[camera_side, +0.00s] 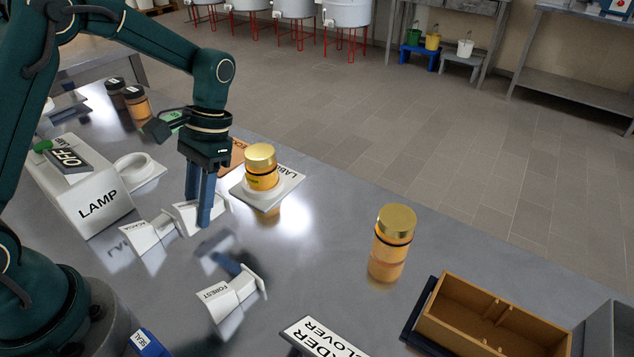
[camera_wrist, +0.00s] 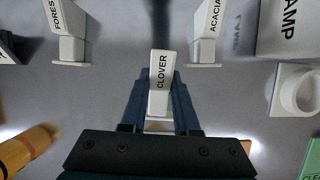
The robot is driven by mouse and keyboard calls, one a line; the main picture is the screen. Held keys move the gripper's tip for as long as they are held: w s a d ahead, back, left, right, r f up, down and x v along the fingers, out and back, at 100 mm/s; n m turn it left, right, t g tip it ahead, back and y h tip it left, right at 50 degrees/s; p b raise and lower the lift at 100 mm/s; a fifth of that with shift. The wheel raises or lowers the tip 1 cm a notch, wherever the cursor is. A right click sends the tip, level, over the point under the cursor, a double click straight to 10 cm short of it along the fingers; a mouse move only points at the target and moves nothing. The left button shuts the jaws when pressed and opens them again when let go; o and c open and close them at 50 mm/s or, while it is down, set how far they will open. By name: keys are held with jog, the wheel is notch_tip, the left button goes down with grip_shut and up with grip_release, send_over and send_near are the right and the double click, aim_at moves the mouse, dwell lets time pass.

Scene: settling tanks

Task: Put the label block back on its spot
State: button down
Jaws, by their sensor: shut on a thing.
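My gripper (camera_side: 204,222) points straight down over the metal table. It is shut on a white label block marked CLOVER, which shows between the fingers in the wrist view (camera_wrist: 160,85). In the side view the fingers hide part of this block (camera_side: 184,212), and I cannot tell whether its foot touches the table.
A gold-lidded jar (camera_side: 262,167) stands on a white LABEL plate (camera_side: 281,192) right of my gripper. Another jar (camera_side: 392,242) stands farther right. The LAMP box (camera_side: 95,200) is left. A sign ending in CLOVER (camera_side: 325,340) and a wooden crate (camera_side: 480,325) are in front.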

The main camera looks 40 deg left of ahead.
jog(key=s+a+r, duration=0.1)
jog(key=s+r, duration=0.1)
jog(key=s+a+r, duration=0.2)
jog(key=r, duration=0.1)
jog(key=s+a+r, duration=0.2)
jog(key=s, duration=0.1)
jog(key=shift+a+r, duration=0.25)
jog(key=shift+r, duration=0.05)
send_over(203, 268)
jog(key=w, duration=0.2)
jog(key=shift+n, duration=0.3)
jog(key=f, duration=0.6)
jog(key=shift+s+f, duration=0.15)
jog(key=shift+s, duration=0.1)
jog(key=shift+f, duration=2.05)
jog(key=shift+f, duration=0.15)
jog(key=c, duration=0.7)
grip_release()
jog(key=shift+o, duration=0.2)
